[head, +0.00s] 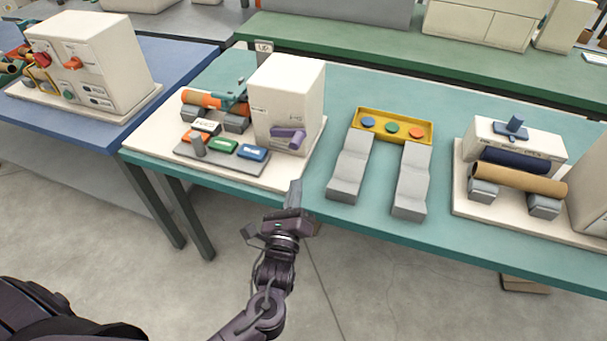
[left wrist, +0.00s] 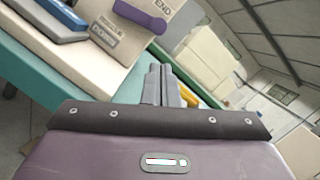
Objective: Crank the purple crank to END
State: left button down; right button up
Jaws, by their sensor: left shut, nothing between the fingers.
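The purple crank (head: 289,138) is on the front face of a cream winder box (head: 290,85) on the teal table. In the left wrist view the crank (left wrist: 140,14) shows near the top, with an END label to its right. My left gripper (head: 295,190) is shut and empty, in front of the table's near edge and below the crank, apart from it. Its fingers (left wrist: 160,84) show together in the left wrist view. My right gripper is not in view.
A grey plate with green and blue blocks (head: 223,147) lies left of the crank. Grey stepped blocks (head: 350,165) and a yellow tray (head: 392,113) stand to the right. Farther right is a brown roll (head: 520,178) on supports. The table front is clear floor.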

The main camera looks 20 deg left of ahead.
pick_arm(q)
jog(key=p+x, duration=0.1)
jog(key=x, duration=0.8)
jog(key=shift+a+r+p, duration=0.25)
jog(key=shift+r+p, duration=0.55)
jog(key=shift+p, duration=0.35)
